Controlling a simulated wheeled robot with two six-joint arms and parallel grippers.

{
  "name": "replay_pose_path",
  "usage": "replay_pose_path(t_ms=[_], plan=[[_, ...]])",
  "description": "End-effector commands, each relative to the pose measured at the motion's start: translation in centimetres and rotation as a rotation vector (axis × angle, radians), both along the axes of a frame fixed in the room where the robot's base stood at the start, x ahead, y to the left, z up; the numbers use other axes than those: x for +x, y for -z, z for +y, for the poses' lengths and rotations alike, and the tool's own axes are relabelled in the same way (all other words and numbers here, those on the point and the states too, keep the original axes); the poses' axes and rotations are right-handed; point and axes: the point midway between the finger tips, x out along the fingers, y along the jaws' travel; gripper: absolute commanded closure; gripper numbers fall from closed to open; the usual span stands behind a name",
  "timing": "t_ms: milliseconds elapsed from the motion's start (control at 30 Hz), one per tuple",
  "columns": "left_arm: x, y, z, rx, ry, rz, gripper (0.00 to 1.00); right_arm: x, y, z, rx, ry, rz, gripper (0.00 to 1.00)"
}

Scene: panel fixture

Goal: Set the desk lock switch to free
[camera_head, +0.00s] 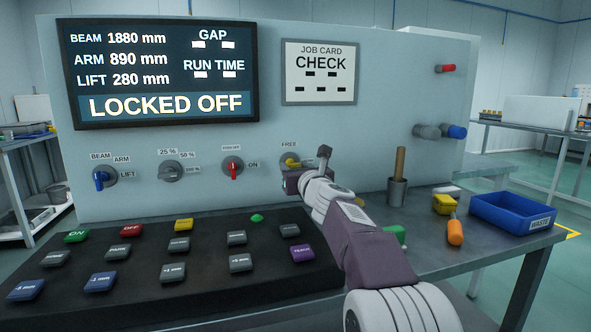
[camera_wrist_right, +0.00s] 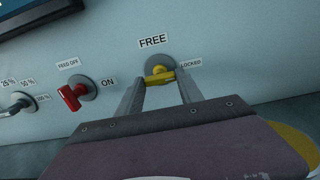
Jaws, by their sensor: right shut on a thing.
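The desk lock switch is a yellow knob (camera_head: 291,162) on a round grey plate on the upright panel. It also shows in the wrist view (camera_wrist_right: 160,74), with a FREE label above left and a LOCKED label to its right. Its yellow bar lies roughly crosswise toward the LOCKED side. My right gripper (camera_head: 297,180) is at the knob, with its two fingers (camera_wrist_right: 162,82) either side of the yellow bar and shut on it. In the head view the gripper hides the knob's lower part and the LOCKED label. My left gripper is not in view.
The screen (camera_head: 165,75) reads LOCKED OFF. A red switch (camera_head: 233,168) sits left of the knob. A black keypad desk (camera_head: 140,280) lies below. A metal cup (camera_head: 397,192) with a wooden stick and a blue bin (camera_head: 512,212) stand to the right.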

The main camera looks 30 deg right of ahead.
Motion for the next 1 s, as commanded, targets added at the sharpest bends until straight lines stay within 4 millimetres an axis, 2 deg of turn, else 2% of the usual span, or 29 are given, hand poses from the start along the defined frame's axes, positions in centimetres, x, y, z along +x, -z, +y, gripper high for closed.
replay_pose_path(t_ms=[367, 1000], plan=[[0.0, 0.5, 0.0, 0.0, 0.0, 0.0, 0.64, 0.0, 0.2, 0.0, -0.135, -0.001, 0.033, 0.97], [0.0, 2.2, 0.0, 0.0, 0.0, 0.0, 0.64, 0.0, 0.2, 0.0, -0.711, -0.001, 0.172, 0.97]])
